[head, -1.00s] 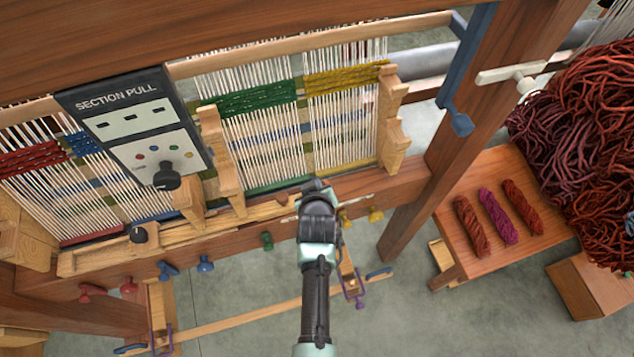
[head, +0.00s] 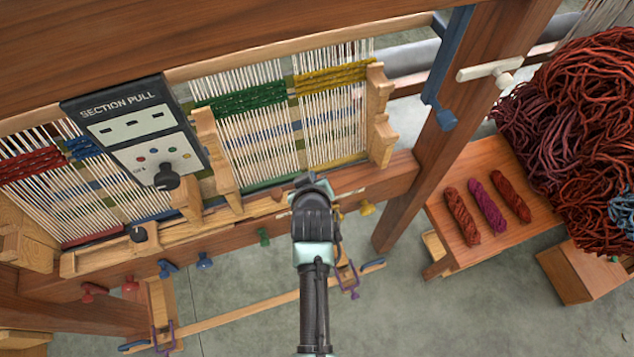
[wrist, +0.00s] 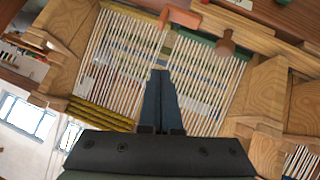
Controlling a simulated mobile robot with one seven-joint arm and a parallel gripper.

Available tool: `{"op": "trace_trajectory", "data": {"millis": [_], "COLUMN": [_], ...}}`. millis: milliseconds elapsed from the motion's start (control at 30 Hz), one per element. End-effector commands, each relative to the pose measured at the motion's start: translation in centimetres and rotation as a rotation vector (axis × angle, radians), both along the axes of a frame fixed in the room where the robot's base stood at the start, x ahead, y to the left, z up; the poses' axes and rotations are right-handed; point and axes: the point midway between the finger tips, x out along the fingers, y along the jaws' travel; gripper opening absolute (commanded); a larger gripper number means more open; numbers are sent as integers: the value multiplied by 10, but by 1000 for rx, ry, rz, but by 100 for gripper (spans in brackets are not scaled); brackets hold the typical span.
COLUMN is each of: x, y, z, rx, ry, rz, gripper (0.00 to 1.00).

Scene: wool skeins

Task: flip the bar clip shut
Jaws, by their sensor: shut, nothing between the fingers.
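My gripper (head: 310,190) is at the front beam of the loom, below the yellow-banded warp section. In the wrist view its dark fingers (wrist: 160,100) are shut and empty, in front of the warp threads. A purple clip (head: 349,279) with a blue lever (head: 373,265) sits at the right end of the low wooden bar (head: 250,312), partly behind my arm. A similar purple clip (head: 163,337) is at the bar's left end. I cannot tell which one is the bar clip, or whether either is shut. An orange-brown piece (wrist: 180,17) shows beyond the fingers.
The control panel (head: 133,125) and wooden brackets (head: 380,115) stand along the loom. Coloured pegs (head: 203,260) stick out below the front beam. A small table (head: 490,155) with skeins and a large wool heap (head: 570,110) are at right. Bare floor lies below the loom.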

Motion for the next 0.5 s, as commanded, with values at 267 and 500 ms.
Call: {"op": "trace_trajectory", "data": {"millis": [267,500], "x": [-27,-41], "y": [-8,-13], "z": [27,41], "rx": [0,0], "ry": [-1,0], "rz": [0,0], "gripper": [0,0]}}
